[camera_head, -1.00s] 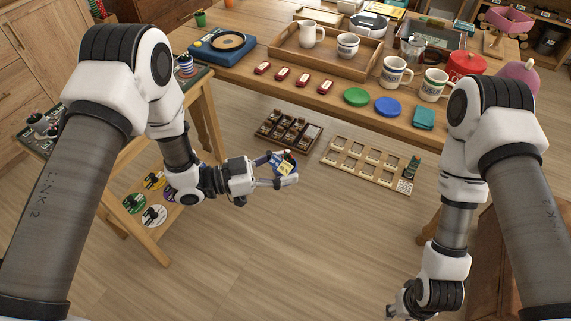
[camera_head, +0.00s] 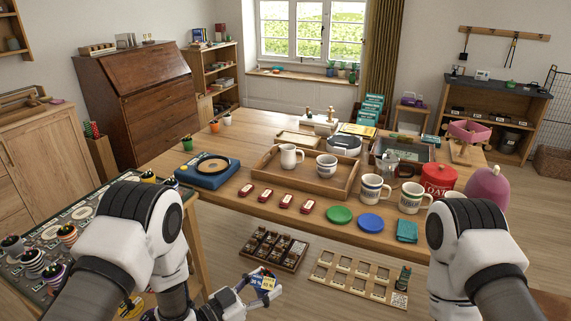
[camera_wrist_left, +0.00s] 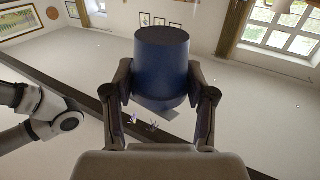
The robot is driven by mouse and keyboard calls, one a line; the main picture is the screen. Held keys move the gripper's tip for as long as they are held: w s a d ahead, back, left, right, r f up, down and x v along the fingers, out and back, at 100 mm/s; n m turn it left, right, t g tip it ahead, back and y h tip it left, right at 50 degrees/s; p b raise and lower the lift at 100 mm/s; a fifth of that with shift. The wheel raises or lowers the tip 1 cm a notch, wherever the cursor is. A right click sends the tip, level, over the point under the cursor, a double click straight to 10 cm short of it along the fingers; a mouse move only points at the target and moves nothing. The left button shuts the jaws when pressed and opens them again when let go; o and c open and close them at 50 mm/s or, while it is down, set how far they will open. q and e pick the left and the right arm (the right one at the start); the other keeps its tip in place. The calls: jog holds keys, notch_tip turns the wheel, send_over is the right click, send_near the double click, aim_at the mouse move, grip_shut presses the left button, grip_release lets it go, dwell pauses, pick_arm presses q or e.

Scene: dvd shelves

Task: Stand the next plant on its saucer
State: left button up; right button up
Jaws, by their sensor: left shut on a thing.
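My left gripper (camera_head: 258,288) is shut on a blue pot (camera_wrist_left: 161,70), gripped from both sides in the left wrist view. The wrist picture looks upside down, with the pot's rim towards the bottom; the plant in it is mostly hidden. In the head view the held blue thing (camera_head: 264,277) shows a yellow patch, low in front of the table. Small plants in a green pot (camera_head: 187,144), an orange pot (camera_head: 214,127) and a white pot (camera_head: 227,119) stand at the table's left. More pots (camera_head: 342,72) stand on the windowsill (camera_head: 300,76), with small flat coloured things (camera_head: 277,70) further left. My right gripper is out of view.
A bookcase (camera_head: 214,72) stands left of the window. The table's back left has free room.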

pick_arm(q)
jog(key=w+a+f+n+t+y+b, duration=0.1)
jog(key=w+a+f+n+t+y, duration=0.15)
jog(key=a+n+y, duration=0.45)
jog(key=w+a+f+n+t+y, duration=0.1)
jog(key=w+a+n+t+y, duration=0.25)
jog(key=a+y, duration=0.6)
jog(key=w+a+r+n+y+b, duration=0.2)
jog(key=a+r+b, duration=0.3)
jog(key=a, duration=0.3)
jog(key=w+a+r+n+y+b, duration=0.1)
jog(key=w+a+r+b, duration=0.3)
jog(key=a, duration=0.5)
notch_tip(320, 180, up, 2)
jog(key=shift+w+n+g+y+b, duration=0.2)
jog(key=shift+n+g+y+b, duration=0.2)
jog(key=shift+b, duration=0.1)
